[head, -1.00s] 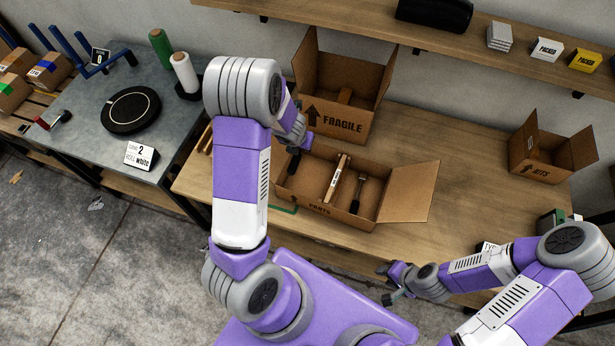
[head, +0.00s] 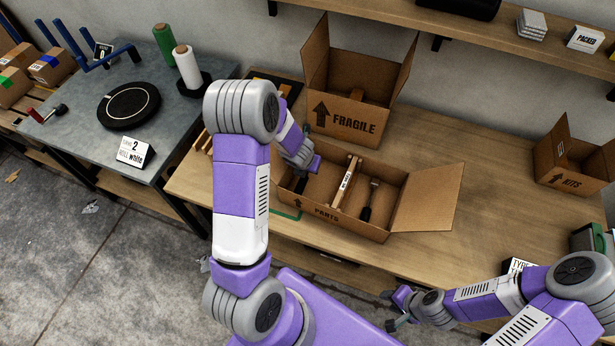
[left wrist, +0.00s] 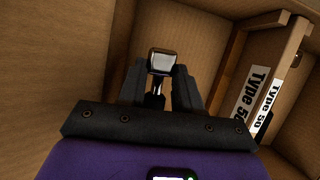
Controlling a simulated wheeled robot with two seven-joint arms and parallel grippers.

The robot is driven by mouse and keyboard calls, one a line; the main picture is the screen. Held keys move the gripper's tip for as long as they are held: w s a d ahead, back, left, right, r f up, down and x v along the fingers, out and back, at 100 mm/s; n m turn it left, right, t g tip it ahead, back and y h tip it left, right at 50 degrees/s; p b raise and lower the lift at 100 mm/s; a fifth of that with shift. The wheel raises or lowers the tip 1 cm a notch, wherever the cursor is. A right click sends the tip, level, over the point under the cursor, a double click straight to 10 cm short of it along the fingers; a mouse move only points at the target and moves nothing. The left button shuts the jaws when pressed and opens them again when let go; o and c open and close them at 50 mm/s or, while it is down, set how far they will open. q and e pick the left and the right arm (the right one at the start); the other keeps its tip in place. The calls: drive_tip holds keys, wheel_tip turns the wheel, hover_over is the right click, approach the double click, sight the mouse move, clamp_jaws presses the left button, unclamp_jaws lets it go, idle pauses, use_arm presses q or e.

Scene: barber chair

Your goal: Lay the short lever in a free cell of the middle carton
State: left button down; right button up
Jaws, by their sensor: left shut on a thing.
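The carton marked PARTS (head: 340,224) stands open on the wooden bench, with a slat labelled Type 50 (head: 346,182) across its inside. The slat also shows in the left wrist view (left wrist: 280,75). A tool with a dark handle and a metal head (head: 369,200) lies to its right. My left gripper (head: 304,176) is low over the left part of this carton. It is shut on the short lever, whose shiny square head (left wrist: 163,62) shows between the fingers (left wrist: 160,88). The lever's lower end is hidden. My right gripper (head: 390,309) is apart from the carton, its fingers spread and empty.
A taller FRAGILE carton (head: 346,122) stands just behind, with something inside. A KITS carton (head: 575,168) is at the far right. The PARTS carton's flap (head: 428,197) sticks out to the right. Bare bench (head: 490,180) lies between that flap and the KITS carton.

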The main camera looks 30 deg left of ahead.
sight(302, 181)
use_arm(q)
drive_tip(key=shift+f+b, duration=1.6)
drive_tip(key=shift+f, duration=0.55)
drive_tip(key=shift+f, duration=0.15)
drive_tip(key=c, duration=0.8)
unclamp_jaws()
drive_tip(key=shift+r, duration=0.2)
drive_tip(key=p+v, duration=0.6)
drive_tip(key=v, duration=0.5)
drive_tip(key=shift+s+r, duration=0.2)
drive_tip(key=shift+r, duration=0.25)
